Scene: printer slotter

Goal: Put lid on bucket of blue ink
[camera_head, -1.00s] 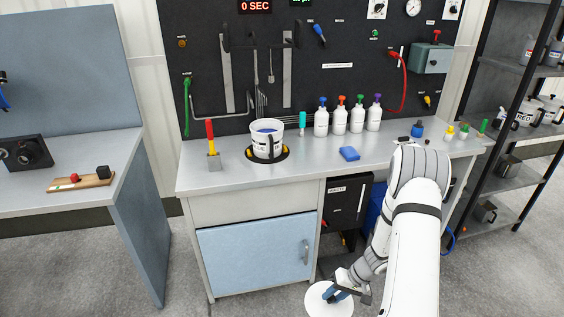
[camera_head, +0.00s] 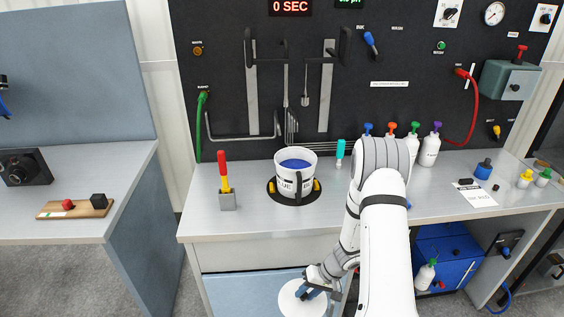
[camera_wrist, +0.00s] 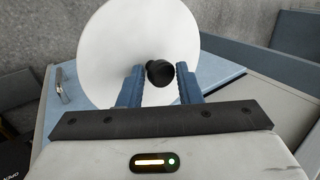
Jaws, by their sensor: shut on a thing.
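A white bucket (camera_head: 296,189) with blue ink (camera_head: 295,164) showing at its open top stands upright on a black round base on the workbench. The white round lid (camera_head: 290,300) is in front of the bench, lower than the worktop. My gripper (camera_head: 313,288) is shut on the lid's black knob. In the wrist view the lid (camera_wrist: 125,45) fills the upper left and the knob (camera_wrist: 160,73) sits between my blue fingers (camera_wrist: 160,85). The lid is well below the bucket and apart from it.
Hooks hang on the black back panel (camera_head: 230,90). My arm covers part of the worktop.

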